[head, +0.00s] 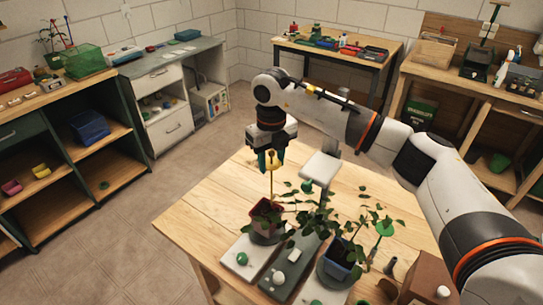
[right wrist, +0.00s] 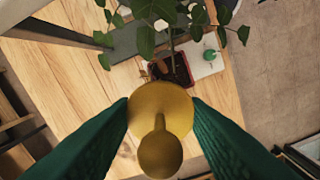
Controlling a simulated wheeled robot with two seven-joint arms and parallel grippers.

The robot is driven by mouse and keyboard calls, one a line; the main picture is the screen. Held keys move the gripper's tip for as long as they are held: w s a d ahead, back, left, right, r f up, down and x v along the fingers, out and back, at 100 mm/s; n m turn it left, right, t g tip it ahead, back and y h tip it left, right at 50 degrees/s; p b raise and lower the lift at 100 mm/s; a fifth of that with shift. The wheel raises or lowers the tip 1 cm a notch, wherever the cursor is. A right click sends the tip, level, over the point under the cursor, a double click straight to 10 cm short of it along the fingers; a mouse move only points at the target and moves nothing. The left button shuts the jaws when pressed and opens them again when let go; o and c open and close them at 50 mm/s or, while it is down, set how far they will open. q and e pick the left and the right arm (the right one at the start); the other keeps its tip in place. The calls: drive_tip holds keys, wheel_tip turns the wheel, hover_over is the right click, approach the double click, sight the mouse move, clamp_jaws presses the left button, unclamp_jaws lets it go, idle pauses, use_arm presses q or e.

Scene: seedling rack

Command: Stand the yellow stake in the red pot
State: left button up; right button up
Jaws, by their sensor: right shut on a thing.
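My right gripper (head: 271,158) is shut on the upper part of the yellow stake (head: 272,183), which hangs upright below it. In the right wrist view the stake's round gold head and disc (right wrist: 160,108) sit between the green fingers. The red pot (head: 259,231) stands on a plate on the table, with a leafy plant in it. The stake's lower end reaches down to the leaves at this pot; leaves hide whether its tip is inside. The red pot (right wrist: 181,72) also shows beyond the stake in the right wrist view. My left gripper is not in view.
A blue pot (head: 337,268) with a tall leafy plant stands to the right of the red pot. A pale plate (head: 240,262) and a dark rack plate carry several knobs. A brown box (head: 425,280) stands at the right. The table's left part (head: 205,215) is bare.

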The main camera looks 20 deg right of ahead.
drive_tip(key=shift+f+b, duration=1.45)
drive_tip(key=shift+f, duration=0.85)
drive_tip(key=o, duration=1.3)
drive_tip(key=shift+c, duration=0.2)
drive_tip(key=shift+r, duration=0.15)
wheel_tip(320, 180, up, 12)
drive_tip(key=shift+f+b, duration=0.1)
drive_tip(key=shift+b, duration=1.05)
drive_tip(key=shift+f, duration=0.1)
